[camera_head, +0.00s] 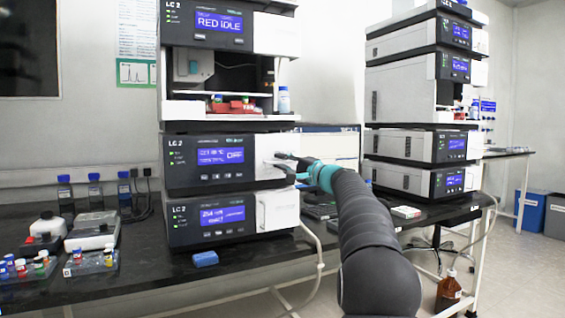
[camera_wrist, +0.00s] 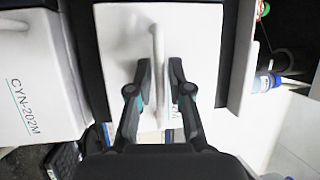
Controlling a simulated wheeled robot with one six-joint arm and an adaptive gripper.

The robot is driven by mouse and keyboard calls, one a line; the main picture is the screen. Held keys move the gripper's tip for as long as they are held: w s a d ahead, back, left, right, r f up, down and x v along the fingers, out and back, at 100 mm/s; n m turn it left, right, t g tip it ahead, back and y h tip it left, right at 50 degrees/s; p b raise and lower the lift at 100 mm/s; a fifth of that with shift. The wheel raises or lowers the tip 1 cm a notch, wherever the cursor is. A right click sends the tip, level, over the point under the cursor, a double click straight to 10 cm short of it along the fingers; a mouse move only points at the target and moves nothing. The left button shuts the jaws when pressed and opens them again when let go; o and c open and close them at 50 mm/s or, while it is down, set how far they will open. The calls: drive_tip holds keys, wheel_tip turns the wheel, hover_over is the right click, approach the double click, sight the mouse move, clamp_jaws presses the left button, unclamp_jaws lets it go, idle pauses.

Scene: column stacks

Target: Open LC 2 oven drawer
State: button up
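The LC 2 oven (camera_head: 215,162) is the dark-fronted unit with a lit blue display, in the middle of the left stack. Its white drawer front (camera_head: 288,142) is at the unit's right end and looks flush with the body. My gripper (camera_head: 276,162) is at this white front. In the wrist view, the white front (camera_wrist: 122,35) carries a thin upright handle (camera_wrist: 156,45). My gripper (camera_wrist: 159,82) is open, with one finger on each side of the handle and gaps visible. Whether the fingertips touch the front is unclear.
Another LC 2 unit (camera_head: 210,222) sits directly below, and an open bay with a white tray (camera_head: 185,110) is above. A second stack (camera_head: 410,145) stands to the right. Bottles, vial racks and a blue block (camera_head: 205,259) lie on the black bench (camera_head: 140,285).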

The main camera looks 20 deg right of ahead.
clamp_jaws()
